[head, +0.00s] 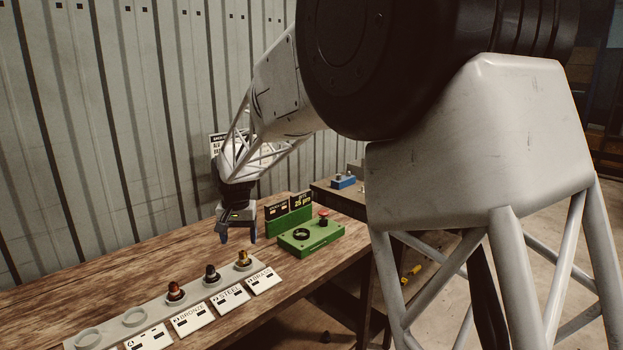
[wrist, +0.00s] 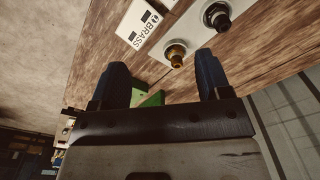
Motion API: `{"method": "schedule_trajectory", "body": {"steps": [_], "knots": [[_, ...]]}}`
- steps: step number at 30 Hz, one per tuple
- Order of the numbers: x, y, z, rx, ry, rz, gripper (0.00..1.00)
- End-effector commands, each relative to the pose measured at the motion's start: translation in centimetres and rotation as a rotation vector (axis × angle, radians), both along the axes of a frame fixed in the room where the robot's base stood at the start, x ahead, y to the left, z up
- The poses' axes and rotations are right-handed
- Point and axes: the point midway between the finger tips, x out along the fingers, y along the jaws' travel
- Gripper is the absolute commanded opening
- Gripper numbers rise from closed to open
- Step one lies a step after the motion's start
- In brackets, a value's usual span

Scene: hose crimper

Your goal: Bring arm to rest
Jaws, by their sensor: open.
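My gripper (head: 238,235) hangs at the end of my arm over the far part of the wooden bench, near the wall. In the wrist view my gripper (wrist: 163,85) shows its two blue fingers spread apart with nothing held between them. A pale strip (head: 155,305) on the bench carries bronze (head: 176,291), steel (head: 211,274) and brass (head: 243,258) fittings, all upright. The brass fitting (wrist: 175,55) and a dark fitting (wrist: 217,16) also show in the wrist view, beyond the fingertips. A green crimper box (head: 310,238) with a red button stands right of my gripper.
Labelled white cards (head: 193,319) lie along the strip's front. Two empty rings (head: 134,317) are at its left end. A blue box (head: 342,181) sits on another table. The bench's left rear is clear.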

Motion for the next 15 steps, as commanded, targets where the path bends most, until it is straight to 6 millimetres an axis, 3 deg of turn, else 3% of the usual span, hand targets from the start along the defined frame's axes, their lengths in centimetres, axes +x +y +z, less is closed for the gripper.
{"method": "schedule_trajectory", "body": {"steps": [3, 15], "knots": [[-1.5, -3.3, 1.7, 0.004, -0.011, -0.007, 0.71], [-7.4, -13.0, 5.8, 0.013, -0.046, -0.022, 0.71]]}}
